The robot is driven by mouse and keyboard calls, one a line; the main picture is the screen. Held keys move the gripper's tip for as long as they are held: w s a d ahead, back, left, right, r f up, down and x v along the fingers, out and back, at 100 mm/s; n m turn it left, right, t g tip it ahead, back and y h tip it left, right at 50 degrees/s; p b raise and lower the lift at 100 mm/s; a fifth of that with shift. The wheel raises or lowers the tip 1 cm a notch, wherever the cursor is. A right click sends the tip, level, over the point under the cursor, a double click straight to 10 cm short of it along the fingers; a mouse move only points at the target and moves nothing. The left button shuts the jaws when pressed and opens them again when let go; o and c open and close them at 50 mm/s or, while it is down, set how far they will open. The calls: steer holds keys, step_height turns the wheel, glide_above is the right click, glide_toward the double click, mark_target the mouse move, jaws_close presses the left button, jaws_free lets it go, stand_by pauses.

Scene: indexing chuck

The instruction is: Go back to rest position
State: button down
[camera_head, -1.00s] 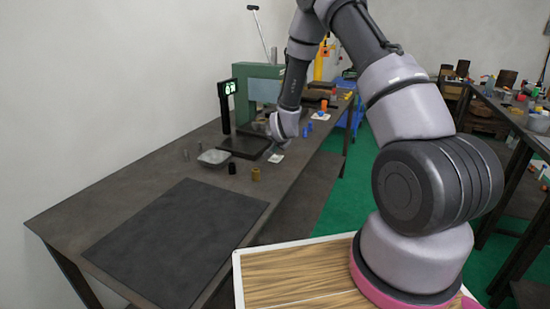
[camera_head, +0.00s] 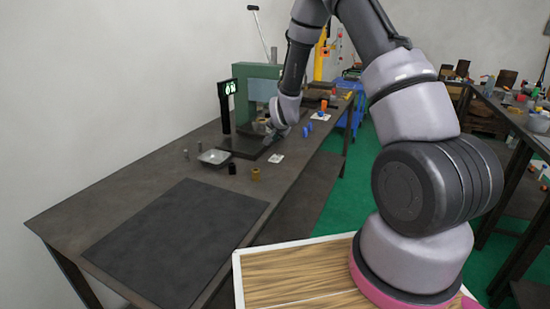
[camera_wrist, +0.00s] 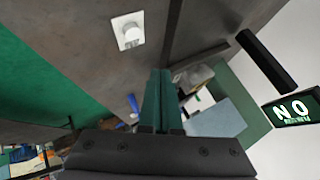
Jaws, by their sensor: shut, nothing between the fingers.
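My gripper (camera_head: 271,136) is at the end of my arm, low in front of the green machine (camera_head: 262,73) and over its dark base plate (camera_head: 243,147). In the wrist view the two greenish fingers of my gripper (camera_wrist: 161,98) lie together, with nothing between them. Part of the machine is hidden behind my arm in the head view. A white card (camera_head: 276,158) lies on the bench just right of the base plate. In the wrist view a white square (camera_wrist: 127,30) with a small round pale piece on it lies apart from the fingers.
A lit display (camera_head: 229,88) stands on a post beside the machine. Blue pieces (camera_head: 308,130) lie to the right. The dark mat (camera_head: 178,240) in front is empty.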

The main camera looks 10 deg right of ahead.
steer(key=shift+r, duration=0.1)
steer(key=s+d+r+n, duration=0.1)
steer(key=s+r, duration=0.4)
steer(key=r, duration=0.3)
steer(key=s+d+r+n+g+y, duration=0.1)
steer(key=s+r, duration=0.3)
steer(key=r, duration=0.5)
steer(key=s+d+r, duration=0.1)
steer(key=s+r, duration=0.4)
steer(key=r, duration=0.3)
steer(key=s+d+r+n, duration=0.1)
steer(key=s+r, duration=0.2)
steer(key=s, duration=0.5)
steer(key=s+d+r+n, duration=0.1)
steer(key=s+r, duration=0.1)
steer(key=s, duration=0.6)
steer(key=s+d+r+n+g+y, duration=0.1)
steer(key=s+r, duration=0.2)
steer(key=s, duration=0.6)
steer(key=shift+r, duration=0.35)
